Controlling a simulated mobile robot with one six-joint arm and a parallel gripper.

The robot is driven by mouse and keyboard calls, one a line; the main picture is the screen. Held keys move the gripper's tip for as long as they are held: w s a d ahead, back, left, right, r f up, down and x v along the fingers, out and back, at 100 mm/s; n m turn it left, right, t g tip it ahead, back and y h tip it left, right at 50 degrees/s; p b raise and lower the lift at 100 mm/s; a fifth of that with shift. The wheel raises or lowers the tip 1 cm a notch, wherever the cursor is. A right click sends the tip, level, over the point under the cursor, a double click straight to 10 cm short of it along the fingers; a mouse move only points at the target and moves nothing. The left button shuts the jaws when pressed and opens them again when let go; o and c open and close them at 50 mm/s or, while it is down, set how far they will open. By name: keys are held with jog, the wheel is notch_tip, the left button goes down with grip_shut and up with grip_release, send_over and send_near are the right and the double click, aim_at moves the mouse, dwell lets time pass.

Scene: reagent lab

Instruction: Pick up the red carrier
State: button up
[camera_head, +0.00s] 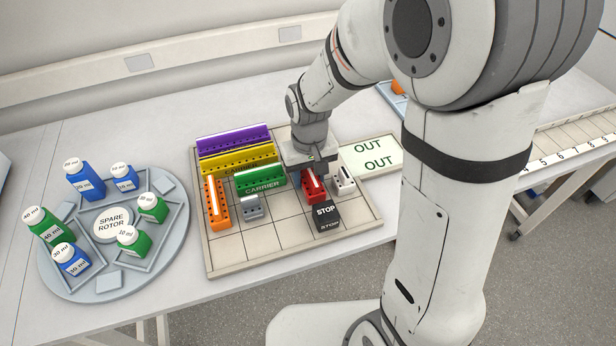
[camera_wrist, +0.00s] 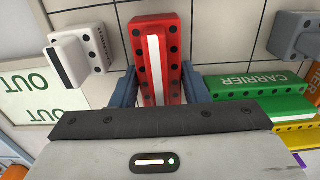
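The red carrier (camera_head: 312,190) is a small dotted block with a white stripe on top. It is on the gridded board (camera_head: 262,252), just behind the black STOP block (camera_head: 327,217). My gripper (camera_head: 311,168) is directly over its back part and hides that part in the head view. In the wrist view the red carrier (camera_wrist: 158,48) lies between the two blue-grey fingers of my gripper (camera_wrist: 160,84), one on each side. The fingers are very close to its sides; I cannot tell if they touch it.
A white carrier (camera_head: 343,181) stands close on the right. Green (camera_head: 262,181), grey (camera_head: 251,207), orange (camera_head: 216,203), yellow (camera_head: 237,162) and purple (camera_head: 233,140) carriers stand to the left. An OUT panel (camera_head: 372,156) is at right. A round rotor (camera_head: 108,283) holds bottles.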

jog(key=c, duration=0.6)
jog(key=shift+r, duration=0.1)
